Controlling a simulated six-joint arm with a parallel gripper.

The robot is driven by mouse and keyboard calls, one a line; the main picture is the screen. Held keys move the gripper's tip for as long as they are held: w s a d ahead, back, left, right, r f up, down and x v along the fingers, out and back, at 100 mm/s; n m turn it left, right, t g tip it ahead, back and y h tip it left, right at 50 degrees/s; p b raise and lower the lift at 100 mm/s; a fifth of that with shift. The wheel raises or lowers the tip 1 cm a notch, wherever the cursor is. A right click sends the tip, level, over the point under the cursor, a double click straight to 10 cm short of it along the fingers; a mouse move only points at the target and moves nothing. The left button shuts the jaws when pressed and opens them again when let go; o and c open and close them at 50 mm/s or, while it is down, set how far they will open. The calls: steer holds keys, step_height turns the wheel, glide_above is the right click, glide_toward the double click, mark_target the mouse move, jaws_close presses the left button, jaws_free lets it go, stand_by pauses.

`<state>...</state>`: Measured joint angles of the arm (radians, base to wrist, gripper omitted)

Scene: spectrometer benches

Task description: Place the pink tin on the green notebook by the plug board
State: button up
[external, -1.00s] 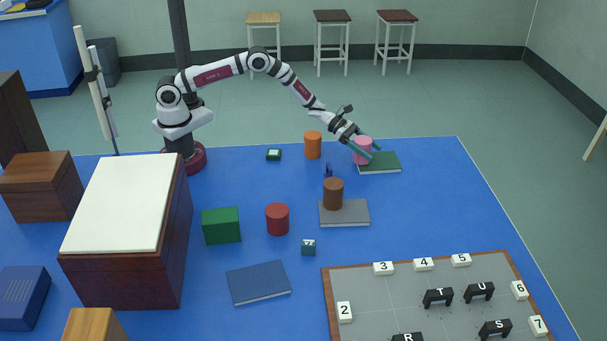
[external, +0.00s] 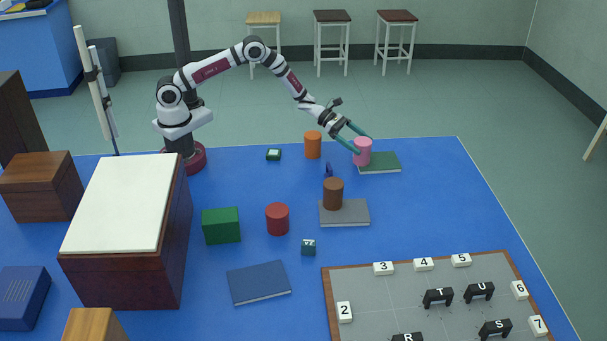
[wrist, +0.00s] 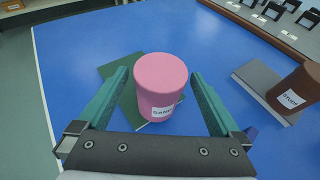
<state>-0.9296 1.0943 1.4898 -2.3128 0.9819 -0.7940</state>
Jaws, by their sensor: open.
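The pink tin (external: 363,151) stands upright at the left side of the green notebook (external: 385,163); its base appears to rest on the cover, though the exact overlap is hard to tell. In the wrist view the pink tin (wrist: 160,85) has a white label, partly readable, and the green notebook (wrist: 112,70) shows to its left and below it. My gripper (external: 364,143) is open at the tin's upper part. In the wrist view the green fingers of my gripper (wrist: 160,73) lie either side of the tin, with a gap on both sides.
An orange tin (external: 313,145) stands left of my gripper. A brown tin (external: 333,193) stands on a grey notebook (external: 354,213) nearer the camera, with a small blue object (external: 328,170) behind it. The board with lettered blocks (external: 390,300) is at front right.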

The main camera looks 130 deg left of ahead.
steer(key=v, duration=0.8)
steer(key=w+d+r+m+h, duration=0.1)
steer(key=d+r+m+h, duration=0.15)
steer(key=d, duration=0.35)
steer(key=w+d+r+m+g+h, duration=0.1)
steer(key=w+d+r+m+h, duration=0.15)
steer(key=d+m, duration=0.2)
steer(key=d+r+m+h, duration=0.1)
steer(key=d+r+m, duration=0.2)
steer(key=d, duration=0.4)
steer(key=s+d+r+m+g+h, duration=0.2)
steer(key=s+d+m+g, duration=0.25)
steer(key=d+m, duration=0.4)
steer(key=s+d+r+m+g+h, duration=0.25)
steer(key=s+d+m, duration=0.3)
steer(key=d, duration=0.55)
steer(key=s+d+m+g+y, duration=0.3)
steer(key=s+d+m+g, duration=0.15)
steer(key=s+m, duration=0.45)
steer(key=s+a+m+y, duration=0.7)
steer(key=s+m, duration=0.3)
steer(key=s, duration=0.2)
steer(key=shift+g, duration=0.45)
